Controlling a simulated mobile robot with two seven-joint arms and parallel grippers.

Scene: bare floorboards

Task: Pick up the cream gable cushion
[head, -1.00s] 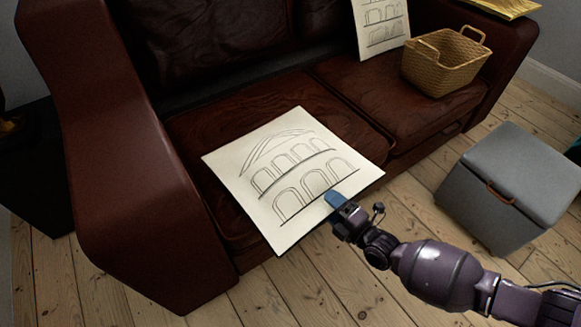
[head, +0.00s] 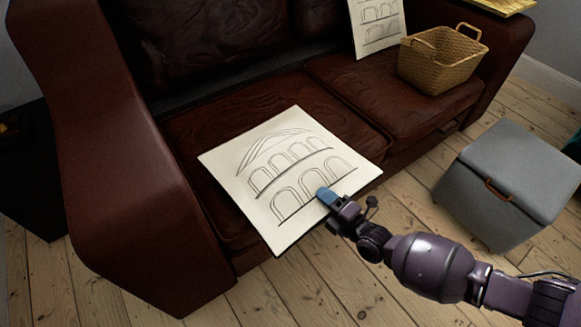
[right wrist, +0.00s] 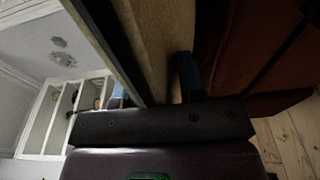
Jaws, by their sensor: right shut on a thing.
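The cream gable cushion (head: 285,165) is a flat square with a line drawing of a gable over two rows of arches. It lies on the left seat of the brown sofa in the head view, its near edge at the seat's front. My right gripper (head: 325,195) is at its near right edge, shut on it, with one blue fingertip on the upper face. In the right wrist view the cushion (right wrist: 160,40) runs edge-on between the blue fingers (right wrist: 155,85). The lower finger is hidden in the head view. My left gripper is not in view.
The brown leather sofa (head: 110,180) has a wicker basket (head: 440,62) on its right seat and a second cushion with arches (head: 378,25) leaning on its back. A grey storage box (head: 505,185) stands on the floor at right. Bare floorboards (head: 320,290) lie in front.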

